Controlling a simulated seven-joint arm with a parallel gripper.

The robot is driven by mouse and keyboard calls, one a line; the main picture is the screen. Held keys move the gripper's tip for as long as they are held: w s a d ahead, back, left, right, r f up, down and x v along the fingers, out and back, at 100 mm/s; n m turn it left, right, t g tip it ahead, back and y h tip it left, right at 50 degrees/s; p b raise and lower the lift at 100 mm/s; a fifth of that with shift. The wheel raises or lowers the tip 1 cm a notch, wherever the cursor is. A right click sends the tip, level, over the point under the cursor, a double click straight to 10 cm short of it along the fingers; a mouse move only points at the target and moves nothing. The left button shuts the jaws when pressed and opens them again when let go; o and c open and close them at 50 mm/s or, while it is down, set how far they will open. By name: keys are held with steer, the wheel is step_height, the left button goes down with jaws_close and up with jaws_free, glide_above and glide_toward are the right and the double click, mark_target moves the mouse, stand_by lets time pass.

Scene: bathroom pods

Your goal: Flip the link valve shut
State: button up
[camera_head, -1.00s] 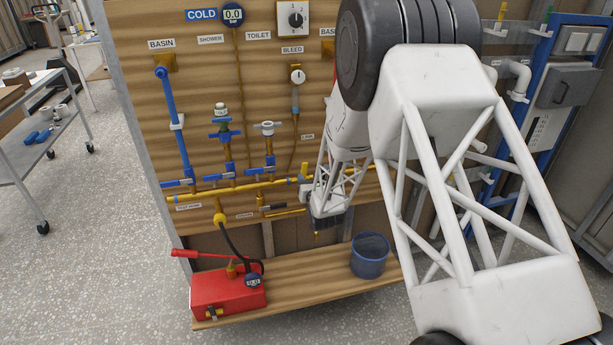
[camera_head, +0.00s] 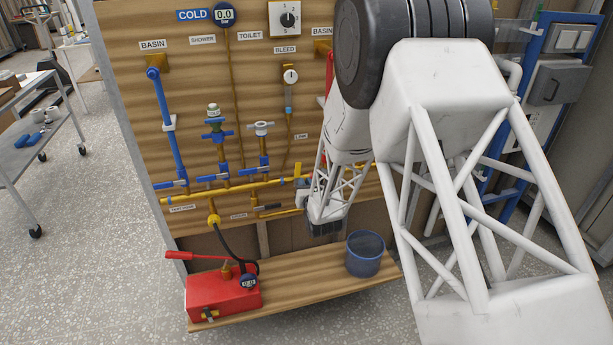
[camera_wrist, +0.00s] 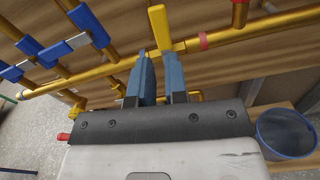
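The link valve's yellow lever (camera_head: 298,170) is on the horizontal yellow pipe (camera_head: 235,188), below the LINK label. In the wrist view the lever (camera_wrist: 158,27) stands across the pipe (camera_wrist: 110,68). My gripper (camera_wrist: 157,54) has two blue-grey fingers with a narrow gap between them. I see nothing held in the gap. The fingertips are close to the pipe, near the lever's base; I cannot tell whether they touch. In the head view my wrist hides most of the fingers and the pipe just right of the lever.
Several blue-handled valves (camera_head: 218,177) line the pipe to the left. A red pump box (camera_head: 222,296) and a blue bucket (camera_head: 364,267) stand on the wooden shelf (camera_head: 300,289) below. The wooden panel (camera_head: 120,80) is close behind the pipes.

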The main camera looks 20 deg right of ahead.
steer(key=shift+r+m, duration=0.3)
steer(key=shift+r, duration=0.2)
jaws_close()
steer(key=s+a+r+m+g, duration=0.2)
steer(key=s+r+m+g, duration=0.4)
steer(key=s+r+m, duration=0.6)
steer(key=s+a+r+m+g, duration=0.2)
steer(key=s+r+m+g, duration=0.3)
steer(key=s+m, duration=0.6)
steer(key=s+a+r+m+g, duration=0.1)
steer(key=s+r+m+g, duration=0.2)
steer(key=s+r+m, duration=0.75)
steer(key=w+d+f+n+g+y, duration=0.1)
steer(key=w+d+f+y, duration=0.15)
steer(key=w, duration=0.65)
steer(key=w+d+f+y, duration=0.15)
steer(key=w+f, duration=0.25)
steer(key=w, duration=0.6)
steer(key=w+d+f+t+y, duration=0.1)
steer(key=w+d+f, duration=0.3)
steer(key=w, duration=0.5)
steer(key=w+d+f+t+y, duration=0.1)
steer(key=w+d+f, duration=0.4)
steer(key=w+f, duration=0.4)
steer(key=shift+w+d, duration=0.25)
steer(key=shift+w, duration=0.4)
